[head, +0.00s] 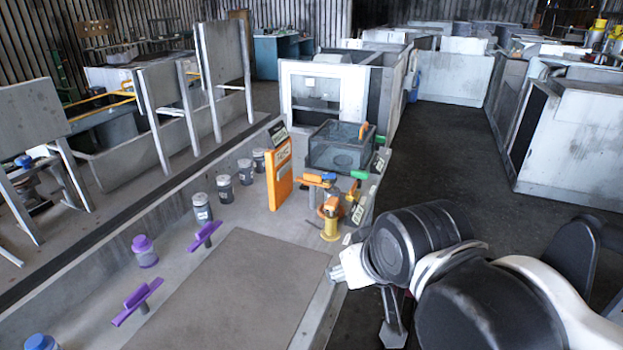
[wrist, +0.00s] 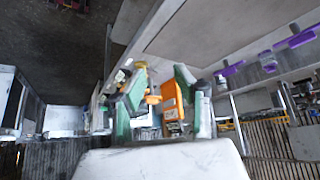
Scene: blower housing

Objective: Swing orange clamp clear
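In the head view an orange clamp part (head: 330,207) sits at a short yellow post (head: 330,229) near the bench's right edge. A second orange arm (head: 311,179) with a blue piece and a green handle (head: 358,174) lie just behind it. I cannot tell which orange part is the named clamp. In the wrist view my gripper (wrist: 159,80) is open, its green-sided fingers apart with nothing held. Small orange parts (wrist: 153,99) show beyond and between the fingers, apart from them as far as I can see. In the head view my arm hides most of the gripper.
A clear-walled box (head: 340,148) and an orange panel (head: 280,173) stand behind the clamps. Grey jars (head: 224,188), purple handles (head: 137,299) and a purple-lidded jar (head: 145,252) line the left. A flat grey plate (head: 240,295) lies in front. The right-hand floor is open.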

